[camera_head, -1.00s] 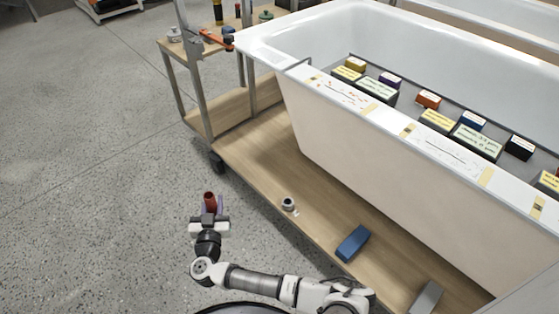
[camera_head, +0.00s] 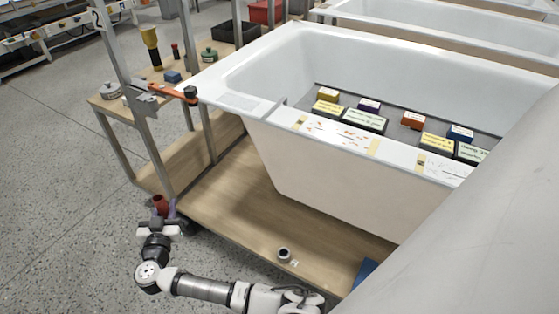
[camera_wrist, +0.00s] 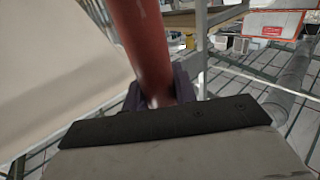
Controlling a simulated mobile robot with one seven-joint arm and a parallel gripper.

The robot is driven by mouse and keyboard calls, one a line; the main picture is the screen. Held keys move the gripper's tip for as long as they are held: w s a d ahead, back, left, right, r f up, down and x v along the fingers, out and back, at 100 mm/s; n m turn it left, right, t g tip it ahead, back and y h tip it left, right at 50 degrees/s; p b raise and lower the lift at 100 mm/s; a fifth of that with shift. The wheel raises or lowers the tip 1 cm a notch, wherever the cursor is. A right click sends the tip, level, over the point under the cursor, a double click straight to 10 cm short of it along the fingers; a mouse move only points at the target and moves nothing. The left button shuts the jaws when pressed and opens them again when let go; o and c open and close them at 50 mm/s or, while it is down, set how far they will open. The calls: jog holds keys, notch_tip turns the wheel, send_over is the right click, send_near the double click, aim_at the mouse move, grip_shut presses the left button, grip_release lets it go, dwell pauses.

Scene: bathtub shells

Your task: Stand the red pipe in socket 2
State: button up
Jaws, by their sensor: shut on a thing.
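The red pipe (camera_head: 159,202) is held in my gripper (camera_head: 166,211), low at the left of the head view, in front of the trolley's corner. Only its short upper end shows there. In the wrist view the pipe (camera_wrist: 143,45) rises between the purple fingers (camera_wrist: 158,93), leaning slightly left in the picture; its top is cut off. My gripper is shut on it. A "2" label (camera_head: 97,17) is on the left post. I cannot tell which thing is socket 2.
A white bathtub (camera_head: 330,155) stands on the wooden deck (camera_head: 240,208), with several coloured boxes inside. A side shelf (camera_head: 122,108) holds pots and a yellow item. An orange-ended clamp (camera_head: 165,92) juts from a post above my gripper. Floor is free at the left.

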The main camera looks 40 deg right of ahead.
jog(key=w+d+r+m+g+h+b, duration=0.25)
jog(key=d+m+g+h, duration=0.25)
jog(key=d, duration=0.8)
jog(key=s+d+f+m+g+h, duration=0.1)
jog(key=d+m+g+h, duration=0.15)
jog(key=d, duration=0.25)
jog(key=s+d+f+m+g+h, duration=0.1)
jog(key=s+d+f+g, duration=0.1)
jog(key=d+g, duration=0.25)
jog(key=s+d+f+m+g+b, duration=0.1)
jog(key=s+d+f+m+g, duration=0.3)
jog(key=s+f, duration=0.4)
jog(key=s+d+f+m+g+y+b, duration=0.1)
jog(key=s+d+f+m+g+b, duration=0.1)
jog(key=s+d+f+g, duration=0.4)
notch_tip(320, 180, down, 3)
jog(key=shift+s+r+m, duration=0.1)
jog(key=shift+s+m, duration=0.75)
jog(key=shift+s, duration=0.25)
jog(key=shift+a+y, duration=0.1)
jog(key=shift+y, duration=0.15)
